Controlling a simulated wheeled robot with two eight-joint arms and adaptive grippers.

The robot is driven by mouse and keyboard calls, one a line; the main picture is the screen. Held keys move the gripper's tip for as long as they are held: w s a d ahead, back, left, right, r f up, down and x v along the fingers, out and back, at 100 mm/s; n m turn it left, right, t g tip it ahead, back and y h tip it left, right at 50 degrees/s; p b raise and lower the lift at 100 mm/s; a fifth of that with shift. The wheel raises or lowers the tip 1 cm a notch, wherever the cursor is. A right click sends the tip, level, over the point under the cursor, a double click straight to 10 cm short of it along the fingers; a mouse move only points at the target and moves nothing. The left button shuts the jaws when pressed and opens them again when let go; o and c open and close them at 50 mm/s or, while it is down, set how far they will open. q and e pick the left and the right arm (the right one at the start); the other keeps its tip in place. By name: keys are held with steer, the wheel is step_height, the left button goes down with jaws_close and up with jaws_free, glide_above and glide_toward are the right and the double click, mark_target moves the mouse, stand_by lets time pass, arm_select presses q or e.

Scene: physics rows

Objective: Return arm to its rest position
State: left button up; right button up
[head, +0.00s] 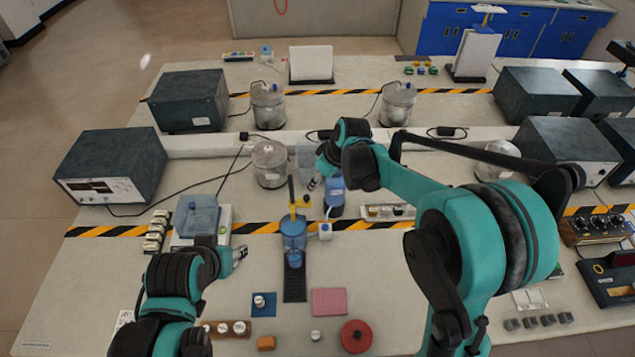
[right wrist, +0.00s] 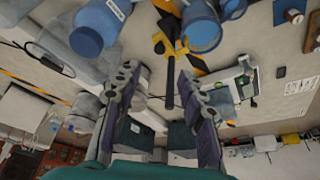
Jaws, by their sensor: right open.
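My right arm (head: 455,225) reaches in from the right over the bench. Its gripper (head: 318,182) is beside a blue bottle (head: 335,197), and part of it is hidden by the wrist. In the right wrist view the gripper (right wrist: 158,82) has its two fingers apart with nothing between them. The blue bottle (right wrist: 88,30) lies outside the fingers there, at upper left. My left gripper (head: 240,254) is low at the left, right of the folded left arm (head: 180,280). Its fingers are too small to judge, and I see nothing held.
A blue device with a yellow handle (head: 293,230) stands just left of the bottle. Glass jars (head: 268,165) and dark instrument boxes (head: 110,165) stand behind. A pink pad (head: 329,302) and red round object (head: 356,336) lie in front. A control box (head: 597,229) is at right.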

stand_by(0.3)
steer(key=s+d+r+m+t+h+b, duration=0.15)
steer(key=s+d+m+b, duration=0.3)
steer(key=s+d, duration=0.5)
steer(key=s+d+f+m+t+h+b, duration=0.1)
steer(key=s+d+f+m+b, duration=0.1)
steer(key=s, duration=0.5)
steer(key=s+d+f+m+t+b, duration=0.1)
steer(key=s+d+f+m+b, duration=0.1)
steer(key=s, duration=0.6)
steer(key=shift+s+d+f+h+b, duration=0.15)
steer(key=shift+d+f+h+b, duration=0.3)
steer(key=shift+f+b, duration=0.5)
